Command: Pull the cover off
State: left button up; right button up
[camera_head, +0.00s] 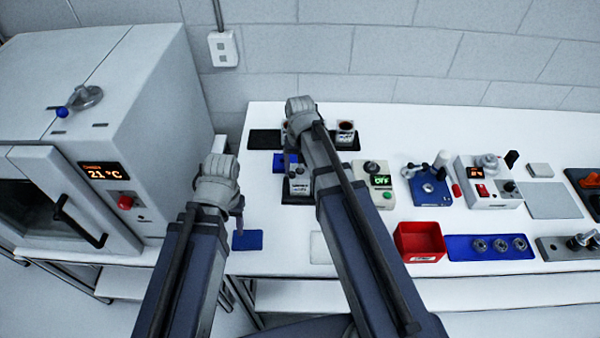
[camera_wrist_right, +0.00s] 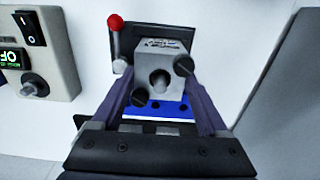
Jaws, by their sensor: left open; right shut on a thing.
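In the right wrist view, a grey block-shaped cover (camera_wrist_right: 150,66) has a round dark hole and lettering on top. Two black slotted screw heads (camera_wrist_right: 183,66) show at its sides. It sits over a blue plate (camera_wrist_right: 158,109). My right gripper (camera_wrist_right: 158,82) is shut on the cover, one finger at each side. In the head view, my right wrist hides the cover and those fingertips; part of a blue piece (camera_head: 279,161) shows beside the arm. My left gripper (camera_head: 238,222) is open and empty, pointing down near the table's left edge.
A red-knobbed lever (camera_wrist_right: 115,40) stands close to the cover's left in the wrist view. A control box with a green display (camera_head: 379,181) is right of my right arm. A red bin (camera_head: 419,242) and blue tray (camera_head: 460,247) lie farther right. An oven (camera_head: 110,130) stands left.

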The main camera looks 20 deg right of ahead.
jog(key=shift+c, duration=0.9)
jog(key=shift+r+p, duration=0.3)
jog(key=shift+r+p, duration=1.1)
jog(key=shift+r, duration=0.25)
notch_tip(320, 180, up, 6)
jog(key=p, duration=0.6)
jog(key=shift+f, duration=0.1)
jog(key=shift+f, duration=0.1)
